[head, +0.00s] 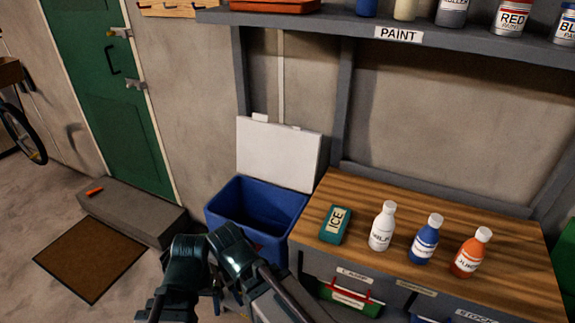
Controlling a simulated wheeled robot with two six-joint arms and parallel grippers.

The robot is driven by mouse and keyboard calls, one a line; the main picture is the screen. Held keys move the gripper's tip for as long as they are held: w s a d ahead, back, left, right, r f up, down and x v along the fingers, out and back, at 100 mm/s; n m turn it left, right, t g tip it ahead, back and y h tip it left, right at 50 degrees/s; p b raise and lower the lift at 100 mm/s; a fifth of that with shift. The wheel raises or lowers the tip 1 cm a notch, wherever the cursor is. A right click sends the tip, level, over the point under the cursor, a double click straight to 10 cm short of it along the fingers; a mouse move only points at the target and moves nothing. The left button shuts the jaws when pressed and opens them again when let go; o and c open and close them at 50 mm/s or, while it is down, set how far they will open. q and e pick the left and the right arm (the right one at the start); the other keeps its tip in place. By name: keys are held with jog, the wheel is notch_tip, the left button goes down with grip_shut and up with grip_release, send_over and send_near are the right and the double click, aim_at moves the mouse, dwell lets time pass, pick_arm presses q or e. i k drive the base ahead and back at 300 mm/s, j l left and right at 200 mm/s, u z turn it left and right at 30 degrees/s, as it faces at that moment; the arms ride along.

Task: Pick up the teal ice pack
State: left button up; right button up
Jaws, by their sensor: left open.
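The teal ice pack (335,225) is a small block with a pale label reading ICE. It lies on the wooden worktop (420,275), near its left end and front edge. My left gripper (208,262) is at the bottom of the head view, left of the ice pack and apart from it. It is open, with nothing seen between its fingers. My right gripper is not in view.
A white milk bottle (382,228), a blue bottle (425,240) and an orange juice bottle (470,253) stand right of the ice pack. An open blue cooler (222,215) with a raised white lid (276,153) is left of the worktop. A paint shelf (350,30) hangs above.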

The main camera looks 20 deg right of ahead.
aim_at(332, 230)
jog(key=k+l+u, duration=0.1)
jog(key=l, duration=0.25)
jog(key=k+l, duration=0.1)
jog(key=l, duration=0.25)
jog(key=k+l+u, duration=0.15)
jog(key=l, duration=0.2)
jog(key=k+l, duration=0.1)
jog(key=l, duration=0.25)
jog(key=k+l+u, duration=0.15)
jog(key=l, duration=0.2)
